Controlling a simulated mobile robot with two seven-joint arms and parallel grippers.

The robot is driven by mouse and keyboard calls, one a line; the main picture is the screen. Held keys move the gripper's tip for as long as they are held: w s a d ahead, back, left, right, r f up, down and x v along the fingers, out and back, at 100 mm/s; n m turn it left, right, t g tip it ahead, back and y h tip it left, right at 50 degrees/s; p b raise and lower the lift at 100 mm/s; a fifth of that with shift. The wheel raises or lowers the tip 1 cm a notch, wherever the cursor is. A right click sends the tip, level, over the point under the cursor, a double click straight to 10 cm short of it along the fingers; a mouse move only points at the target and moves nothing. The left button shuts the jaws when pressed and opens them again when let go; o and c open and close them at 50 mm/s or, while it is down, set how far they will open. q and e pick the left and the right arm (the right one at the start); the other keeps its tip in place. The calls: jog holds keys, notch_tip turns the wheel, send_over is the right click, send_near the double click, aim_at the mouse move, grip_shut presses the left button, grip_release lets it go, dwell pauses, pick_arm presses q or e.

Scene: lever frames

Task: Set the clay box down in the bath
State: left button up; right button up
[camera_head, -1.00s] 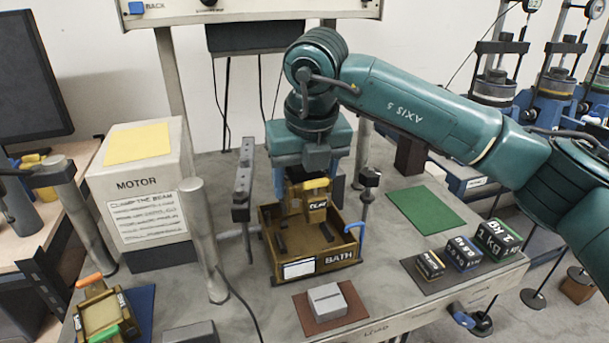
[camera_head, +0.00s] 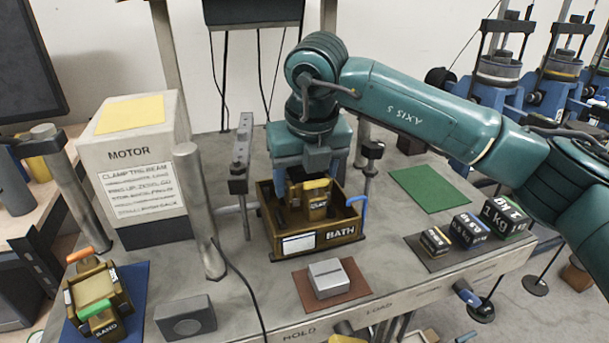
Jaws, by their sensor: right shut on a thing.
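The clay box (camera_head: 317,208), a small brown box with a yellow top part and a dark CLAY label, is inside the bath at its middle. The bath (camera_head: 341,233) is an open brown tray with a BATH label and a white card on its front wall. My right gripper (camera_head: 312,184) reaches down over the bath and is shut on the clay box. The box looks upright. Its underside is hidden, so I cannot tell whether it touches the bath floor. My left gripper is not in view.
A grey post (camera_head: 200,210) and the motor box (camera_head: 140,175) stand to the left. A blue hook (camera_head: 358,205) rises at the bath's right edge. A grey block (camera_head: 328,278) lies in front on a brown mat. The sand box (camera_head: 98,295) and weights (camera_head: 468,229) flank the bench.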

jog(key=shift+s+b+x, duration=0.15)
jog(key=shift+b+x, duration=0.55)
jog(key=shift+x, duration=0.05)
jog(key=shift+s+b+x, duration=0.2)
jog(key=shift+b+x, duration=0.45)
jog(key=shift+x, duration=0.1)
jog(key=shift+d+f, duration=0.1)
jog(key=shift+f, duration=0.25)
jog(key=shift+s+f, duration=0.15)
jog(key=o, duration=1.3)
jog(key=shift+d, duration=0.1)
jog(key=shift+f, duration=0.15)
jog(key=v, duration=1.4)
jog(key=shift+a, duration=0.3)
